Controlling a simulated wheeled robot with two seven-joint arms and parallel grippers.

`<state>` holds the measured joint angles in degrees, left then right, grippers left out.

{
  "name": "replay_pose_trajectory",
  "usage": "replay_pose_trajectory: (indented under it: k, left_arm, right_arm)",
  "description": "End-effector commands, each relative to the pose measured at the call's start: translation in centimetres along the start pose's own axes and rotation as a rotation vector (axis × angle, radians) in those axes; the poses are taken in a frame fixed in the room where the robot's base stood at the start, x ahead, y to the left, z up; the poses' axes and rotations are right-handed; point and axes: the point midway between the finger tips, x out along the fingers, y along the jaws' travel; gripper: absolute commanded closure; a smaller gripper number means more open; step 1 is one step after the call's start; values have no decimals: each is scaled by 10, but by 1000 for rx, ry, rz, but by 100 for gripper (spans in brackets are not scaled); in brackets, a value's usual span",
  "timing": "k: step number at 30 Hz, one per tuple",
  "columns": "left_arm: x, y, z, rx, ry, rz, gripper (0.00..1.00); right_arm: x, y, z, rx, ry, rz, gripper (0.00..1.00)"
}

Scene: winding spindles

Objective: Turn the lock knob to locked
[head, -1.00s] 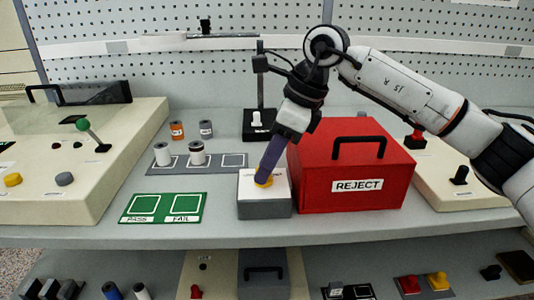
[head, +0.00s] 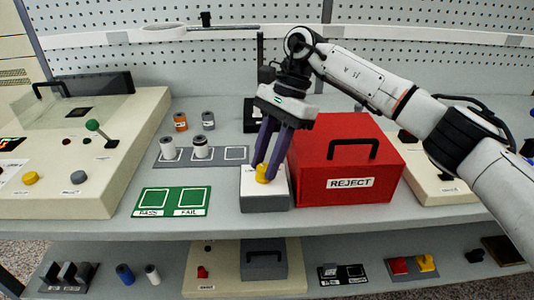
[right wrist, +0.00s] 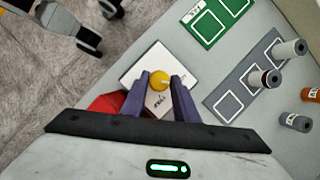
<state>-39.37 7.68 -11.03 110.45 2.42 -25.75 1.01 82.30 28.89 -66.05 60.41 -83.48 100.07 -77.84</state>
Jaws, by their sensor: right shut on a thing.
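The yellow lock knob (head: 262,173) sits on top of a small box with a white top and grey front (head: 265,203), on the bench. My right gripper (head: 268,166) points down from above with its two purple fingers on either side of the knob, shut on it. In the right wrist view the knob (right wrist: 158,80) shows at the fingertips, on the white box top (right wrist: 133,72). The small lettering on the box top is too small to read surely. My left gripper is not clearly seen in the head view.
The red REJECT box (head: 347,165) stands close to the right of the knob box. To the left are the green PASS/FAIL mat (head: 171,212) and a grey tray (head: 218,162) with spindles. A beige machine with a green-knobbed lever (head: 92,125) stands at far left.

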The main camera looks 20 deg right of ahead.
Motion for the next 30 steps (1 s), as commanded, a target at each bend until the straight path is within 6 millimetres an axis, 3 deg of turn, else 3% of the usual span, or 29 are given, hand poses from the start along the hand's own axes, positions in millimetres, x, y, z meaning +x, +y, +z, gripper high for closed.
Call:
replay_pose_trajectory:
  k: [10,25,26,29,30]
  left_arm:
    - [-4,-1,0,-3,-7,-3,69]
    - [-5,0,-1,-3,-5,0,69]
    - [-5,0,-1,-3,-5,0,69]
    - [-5,1,-1,-3,-5,1,69]
    - [-5,1,-1,-3,-5,1,69]
  right_arm:
    - [-1,-1,0,-117,2,47,95]
    - [0,-1,0,-134,3,54,95]
    - [0,-1,0,-134,3,54,71]
    - [0,-1,0,-134,3,54,55]
    - [0,-1,0,-133,3,54,55]
